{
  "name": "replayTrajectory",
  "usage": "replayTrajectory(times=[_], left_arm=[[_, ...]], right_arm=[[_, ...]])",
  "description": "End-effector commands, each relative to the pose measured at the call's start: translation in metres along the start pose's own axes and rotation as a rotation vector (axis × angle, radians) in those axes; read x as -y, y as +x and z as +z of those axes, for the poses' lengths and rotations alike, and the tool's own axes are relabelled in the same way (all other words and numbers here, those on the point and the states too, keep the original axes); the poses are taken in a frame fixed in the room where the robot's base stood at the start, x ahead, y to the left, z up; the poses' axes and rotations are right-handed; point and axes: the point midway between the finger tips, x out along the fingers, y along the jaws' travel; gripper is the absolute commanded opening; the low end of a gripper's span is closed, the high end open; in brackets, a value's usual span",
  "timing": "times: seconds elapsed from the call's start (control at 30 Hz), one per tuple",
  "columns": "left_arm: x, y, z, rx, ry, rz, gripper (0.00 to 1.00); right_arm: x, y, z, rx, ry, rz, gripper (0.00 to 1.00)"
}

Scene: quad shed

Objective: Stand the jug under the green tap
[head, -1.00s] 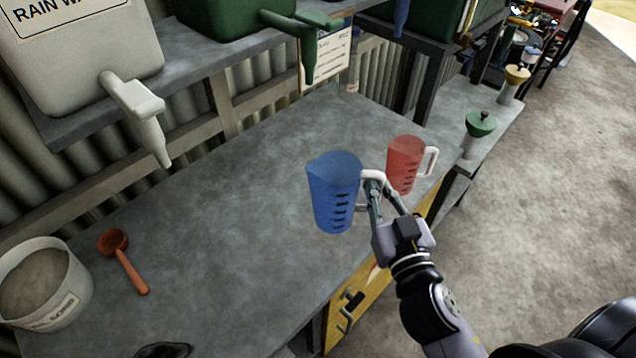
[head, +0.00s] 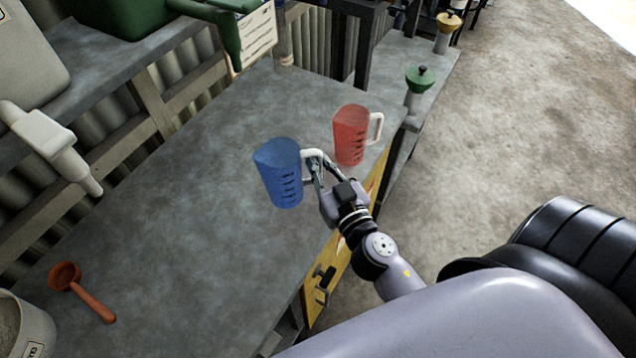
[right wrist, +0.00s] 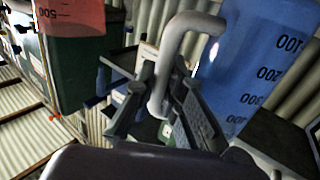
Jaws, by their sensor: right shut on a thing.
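The blue see-through jug (head: 278,175) is upright over the front part of the bench (head: 170,200). I cannot tell whether its base touches the bench. My right gripper (head: 322,172) is shut on its white handle (right wrist: 182,40), on the jug's right side. The right wrist view shows the handle between the fingers (right wrist: 160,105) and the blue jug wall (right wrist: 250,70) beside them. The green tap (head: 228,38) hangs from a green tank (head: 120,12) at the top, behind and left of the jug, apart from it. My left gripper is not in view.
A red jug (head: 349,138) with a white handle stands close behind the blue one, to its right. A white tap (head: 50,140) juts over the bench at left. An orange scoop (head: 85,295) and a white bucket (head: 30,335) are front left. The middle bench is clear.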

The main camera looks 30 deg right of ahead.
Motion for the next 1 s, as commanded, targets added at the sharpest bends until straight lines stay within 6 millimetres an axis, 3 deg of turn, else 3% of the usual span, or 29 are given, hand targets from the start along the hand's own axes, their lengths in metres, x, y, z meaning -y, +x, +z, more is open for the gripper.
replayTrajectory(times=[0.03, 0.17, 0.43, 0.9, 0.93, 1.0], left_arm=[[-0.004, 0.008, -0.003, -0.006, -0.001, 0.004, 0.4], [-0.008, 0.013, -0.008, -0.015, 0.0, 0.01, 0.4], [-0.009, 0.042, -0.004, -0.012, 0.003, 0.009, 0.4], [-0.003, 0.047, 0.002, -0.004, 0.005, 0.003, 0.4], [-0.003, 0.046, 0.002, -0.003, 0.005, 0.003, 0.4], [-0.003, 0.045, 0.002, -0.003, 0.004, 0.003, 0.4]], right_arm=[[0.0, 0.0, 0.01, -0.001, 0.002, 0.002, 0.0], [0.0, 0.0, 0.017, -0.002, 0.001, 0.0, 0.0], [0.0, 0.0, 0.055, -0.001, 0.001, 0.001, 0.0], [0.0, 0.0, 0.06, -0.002, 0.001, 0.001, 0.0], [0.0, 0.0, 0.059, -0.001, 0.001, 0.001, 0.12], [0.0, 0.0, 0.058, -0.001, 0.001, 0.001, 0.17]])
